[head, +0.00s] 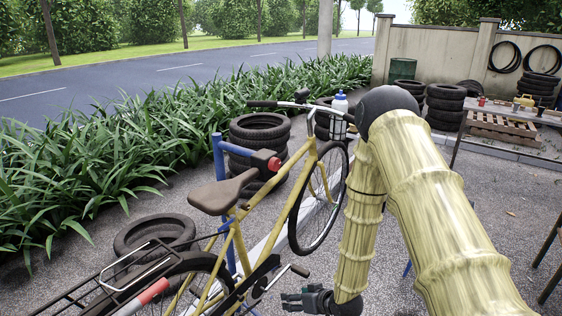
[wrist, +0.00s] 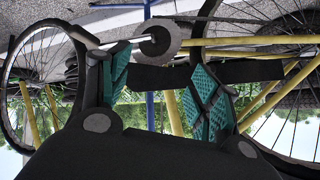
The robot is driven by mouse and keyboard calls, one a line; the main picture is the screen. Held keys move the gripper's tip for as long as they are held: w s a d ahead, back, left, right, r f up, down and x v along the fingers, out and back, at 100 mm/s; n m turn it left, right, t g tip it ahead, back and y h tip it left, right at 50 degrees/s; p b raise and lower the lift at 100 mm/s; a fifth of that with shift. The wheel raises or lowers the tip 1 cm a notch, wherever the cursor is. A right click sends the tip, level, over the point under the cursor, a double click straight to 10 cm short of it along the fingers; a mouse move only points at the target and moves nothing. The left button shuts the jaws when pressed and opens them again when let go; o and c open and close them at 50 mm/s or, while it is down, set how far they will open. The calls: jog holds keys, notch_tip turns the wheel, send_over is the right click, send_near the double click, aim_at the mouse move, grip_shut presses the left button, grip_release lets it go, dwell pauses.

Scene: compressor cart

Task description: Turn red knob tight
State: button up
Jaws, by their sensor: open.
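The red knob (head: 274,164) sits on the dark clamp head of a blue repair stand (head: 219,185), just in front of the yellow bicycle's (head: 238,245) saddle. The clamp is by the frame near the seat post. My gripper (head: 287,302) is low at the bottom of the head view, well below the knob and beside the pedal and crank. In the wrist view my gripper (wrist: 162,78) shows two teal-padded fingers spread apart. I see nothing held between them. The red knob does not show in the wrist view.
The wrist view appears upside down, with bicycle wheels, yellow tubes and a grey disc (wrist: 160,42) close beyond the fingers. Stacked tyres (head: 260,130) stand behind the bicycle. A loose tyre (head: 154,234) lies at left.

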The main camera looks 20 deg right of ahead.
jog(key=w+d+r+n+t+y+p, duration=0.1)
jog(key=w+d+r+n+t+y, duration=0.15)
jog(key=w+r, duration=1)
jog(key=n+t+y+p, duration=0.2)
jog(key=n+t+y, duration=0.1)
jog(key=y, duration=0.1)
send_near(277, 165)
jog(key=p+x, duration=0.3)
jog(key=x, duration=0.5)
jog(key=shift+w+a, duration=0.15)
jog(key=shift+w, duration=0.25)
jog(key=c, duration=1)
jog(key=shift+c, duration=0.2)
